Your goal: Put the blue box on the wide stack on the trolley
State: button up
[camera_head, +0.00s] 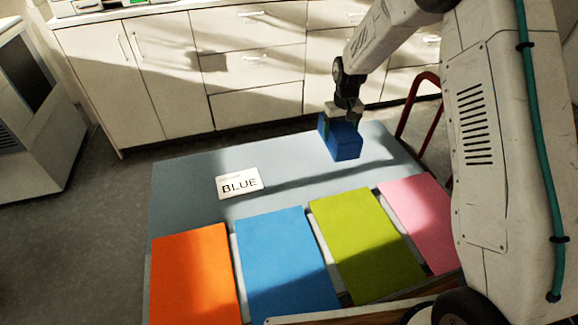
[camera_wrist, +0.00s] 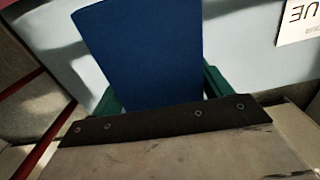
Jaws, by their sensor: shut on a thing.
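The blue box (camera_head: 341,138) is held in my gripper (camera_head: 344,112), over the far right part of a grey-blue table top (camera_head: 190,185). In the wrist view the blue box (camera_wrist: 145,52) fills the space between the green fingers of my gripper (camera_wrist: 161,92), which is shut on it. I cannot tell how far its underside is from the table top. I cannot make out a wide stack in either view. A red tube frame (camera_head: 416,88) stands behind the table's right edge; I cannot tell whether it belongs to the trolley.
Orange (camera_head: 192,275), light blue (camera_head: 285,265), green (camera_head: 366,245) and pink (camera_head: 420,222) panels lie along the table's near side. A white card reading BLUE (camera_head: 240,183) lies behind them. White cabinets (camera_head: 180,75) line the back. Open floor (camera_head: 75,230) is at left.

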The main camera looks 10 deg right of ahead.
notch_tip(320, 180, down, 11)
jog(key=shift+a+f, duration=0.1)
jog(key=shift+f, duration=0.05)
dwell(0.4)
jog(key=o, duration=1)
jog(key=shift+f, duration=0.1)
jog(key=shift+o, duration=0.2)
